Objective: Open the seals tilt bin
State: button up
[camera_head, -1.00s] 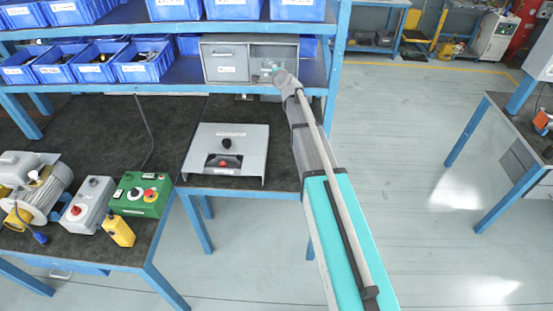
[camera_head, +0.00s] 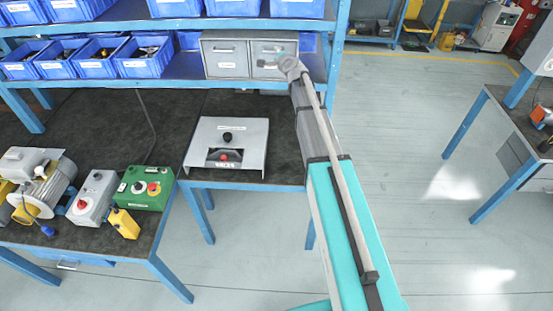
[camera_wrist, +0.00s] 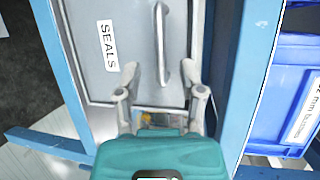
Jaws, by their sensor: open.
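The seals tilt bin (camera_head: 273,70) is the right grey front of a two-bin cabinet on the shelf. In the wrist view its front (camera_wrist: 105,75) carries a white SEALS label (camera_wrist: 107,46) and a metal bar handle (camera_wrist: 160,40). The front looks flat and shut. My gripper (camera_wrist: 165,84) is open at one end of the handle, with a finger on either side of the bar and gaps between. My gripper also shows small in the head view (camera_head: 264,64), in front of the seals bin and partly hiding it.
The other grey bin (camera_head: 226,62) is to the left. Blue parts bins (camera_head: 142,66) line the shelf. A blue post (camera_head: 338,60) stands close to the right of the cabinet. A grey console (camera_head: 248,135) is on the bench below. Open floor lies to the right.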

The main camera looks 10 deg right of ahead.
jog(key=p+v, duration=0.1)
jog(key=v, duration=0.9)
jog(key=s+a+f+n+g+b, duration=0.3)
jog(key=s+f+n+g+b, duration=0.2)
jog(key=s+f, duration=0.5)
jog(key=s+a+f+n+g+b, duration=0.4)
jog(key=s+f+n+b, duration=0.3)
jog(key=f, duration=1.1)
jog(key=s+g+b, duration=0.1)
jog(key=s+b, duration=0.2)
jog(key=shift+n+y, duration=0.4)
jog(key=shift+s+a, duration=0.1)
jog(key=s+d+f+n+g+h, duration=0.1)
jog(key=s+n+g, duration=0.1)
jog(key=s, duration=0.5)
jog(key=s+d+f+n+g+h, duration=0.2)
jog(key=s+g, duration=0.1)
jog(key=s, duration=0.5)
jog(key=shift+d+g, duration=0.2)
jog(key=shift+g, duration=0.2)
jog(key=shift+c, duration=0.3)
